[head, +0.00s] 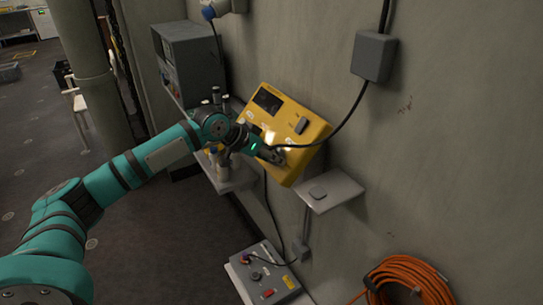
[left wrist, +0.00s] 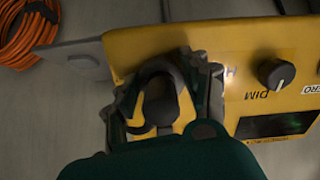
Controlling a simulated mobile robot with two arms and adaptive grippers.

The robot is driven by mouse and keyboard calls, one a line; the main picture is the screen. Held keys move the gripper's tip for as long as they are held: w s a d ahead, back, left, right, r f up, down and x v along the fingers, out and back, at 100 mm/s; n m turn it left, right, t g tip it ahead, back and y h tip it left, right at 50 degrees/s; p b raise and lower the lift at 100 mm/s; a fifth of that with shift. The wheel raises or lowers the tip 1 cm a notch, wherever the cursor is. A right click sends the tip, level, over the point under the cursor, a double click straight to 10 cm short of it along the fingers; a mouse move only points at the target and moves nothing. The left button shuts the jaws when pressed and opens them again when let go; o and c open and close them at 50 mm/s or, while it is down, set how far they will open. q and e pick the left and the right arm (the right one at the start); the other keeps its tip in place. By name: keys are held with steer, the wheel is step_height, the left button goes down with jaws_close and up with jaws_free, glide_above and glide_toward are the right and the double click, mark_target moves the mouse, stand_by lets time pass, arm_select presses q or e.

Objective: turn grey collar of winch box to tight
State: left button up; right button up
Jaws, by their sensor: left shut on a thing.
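A yellow box (head: 292,133) with a dark display and a knob is mounted on the wall, tilted; it also shows in the left wrist view (left wrist: 250,62). My left gripper (head: 276,155) is at the box's lower front face. In the left wrist view its fingers (left wrist: 168,98) are on both sides of a dark grey ring-like collar (left wrist: 162,68), shut on it. A black cable (head: 330,135) runs from the gripper's spot up to the right. The collar's marks are hidden, so its turn position cannot be told. My right gripper is in neither view.
A grey cable box (head: 373,56) is on the wall above right. A small shelf (head: 335,192) juts out right of the yellow box. A grey control box (head: 264,275) is below, and an orange hose coil (head: 410,275) hangs at lower right. Bottles stand behind my wrist.

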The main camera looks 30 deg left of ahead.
arm_select(q)
steer(key=shift+c, duration=0.8)
